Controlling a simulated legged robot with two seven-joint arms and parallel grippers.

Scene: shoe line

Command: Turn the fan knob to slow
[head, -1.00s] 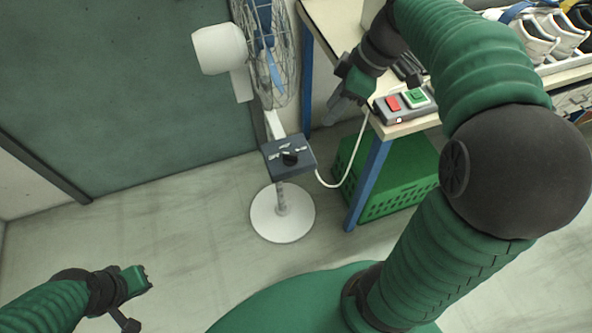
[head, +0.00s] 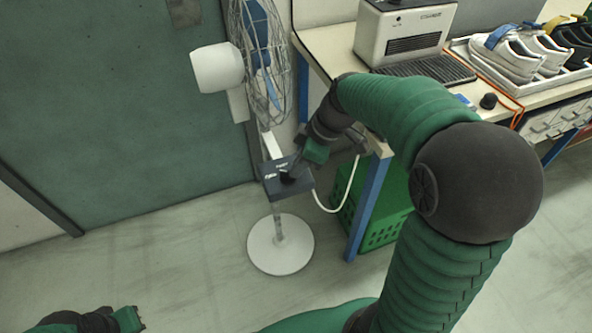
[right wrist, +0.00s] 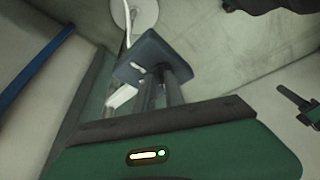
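The fan (head: 262,60) stands on a round white base (head: 280,244) in front of the green door. Its dark blue control box (head: 302,190) sits on the pole, with white markings on top. The black knob (head: 287,178) is partly covered by my right gripper (head: 292,172), whose fingertips are at it. In the right wrist view, two dark fingers (right wrist: 162,82) reach the box (right wrist: 142,52), a small gap between them; whether they grip the knob is unclear. My left gripper (head: 128,320) is low at the left, away from the fan, its fingers not clear.
The workbench (head: 318,62) with blue legs stands right of the fan, bearing a beige machine (head: 405,35) and a tray of shoes (head: 530,75). A green crate (head: 385,225) is under it. A white cable (head: 345,195) runs from the box toward the bench. Floor at left is clear.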

